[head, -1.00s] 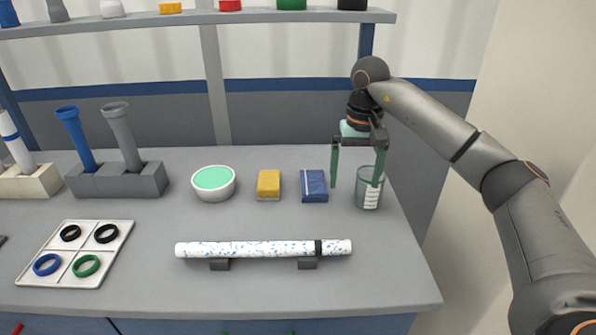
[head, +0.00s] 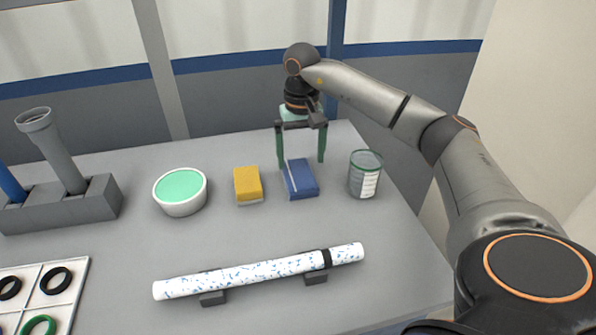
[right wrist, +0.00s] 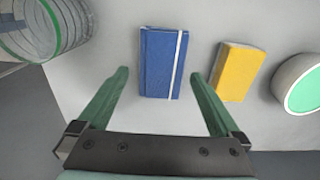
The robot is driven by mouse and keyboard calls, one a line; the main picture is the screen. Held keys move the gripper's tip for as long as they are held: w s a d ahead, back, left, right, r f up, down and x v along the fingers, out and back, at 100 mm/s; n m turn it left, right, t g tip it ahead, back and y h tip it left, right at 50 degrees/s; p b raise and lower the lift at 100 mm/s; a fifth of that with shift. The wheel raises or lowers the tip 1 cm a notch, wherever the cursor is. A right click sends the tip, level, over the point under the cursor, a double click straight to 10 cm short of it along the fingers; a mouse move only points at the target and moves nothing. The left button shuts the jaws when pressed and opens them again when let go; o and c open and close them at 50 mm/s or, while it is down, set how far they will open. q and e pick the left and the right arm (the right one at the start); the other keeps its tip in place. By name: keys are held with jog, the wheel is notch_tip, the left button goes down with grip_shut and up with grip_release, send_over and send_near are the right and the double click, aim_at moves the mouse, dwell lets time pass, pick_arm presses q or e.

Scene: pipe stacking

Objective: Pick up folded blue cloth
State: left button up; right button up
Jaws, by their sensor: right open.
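The folded blue cloth (head: 301,181) lies flat on the grey table, with a pale stripe along one side. It also shows in the right wrist view (right wrist: 160,65), between and beyond the fingertips. My right gripper (head: 301,163) is open and empty, with its green fingers spread at the cloth's far side in the head view. In the right wrist view the fingers (right wrist: 158,74) stand on either side of the cloth's near end, with a gap on each side. My left gripper is not in view.
A yellow sponge (head: 248,184) lies left of the cloth, and a glass beaker (head: 365,176) stands to its right. A green-filled white bowl (head: 180,192) is farther left. A speckled pipe (head: 255,273) rests on supports in front. A grey holder (head: 100,205) stands at left.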

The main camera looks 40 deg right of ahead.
aim_at(299, 174)
jog(key=shift+f, duration=0.5)
jog(key=f, duration=0.5)
jog(key=shift+w+b, duration=0.3)
jog(key=shift+w, duration=0.1)
jog(key=shift+r, duration=0.1)
jog(key=c, duration=1.1)
jog(key=shift+r, duration=0.1)
jog(key=shift+r, duration=0.25)
notch_tip(299, 174, up, 2)
jog(key=shift+w+d+r, duration=0.1)
jog(key=a+r, duration=0.1)
jog(key=s+a+r, duration=0.1)
jog(key=r, duration=0.1)
jog(key=s+a+r+p, duration=0.1)
jog(key=r, duration=0.1)
jog(key=shift+a, duration=0.2)
jog(key=s+a+r, duration=0.5)
jog(key=a, duration=0.4)
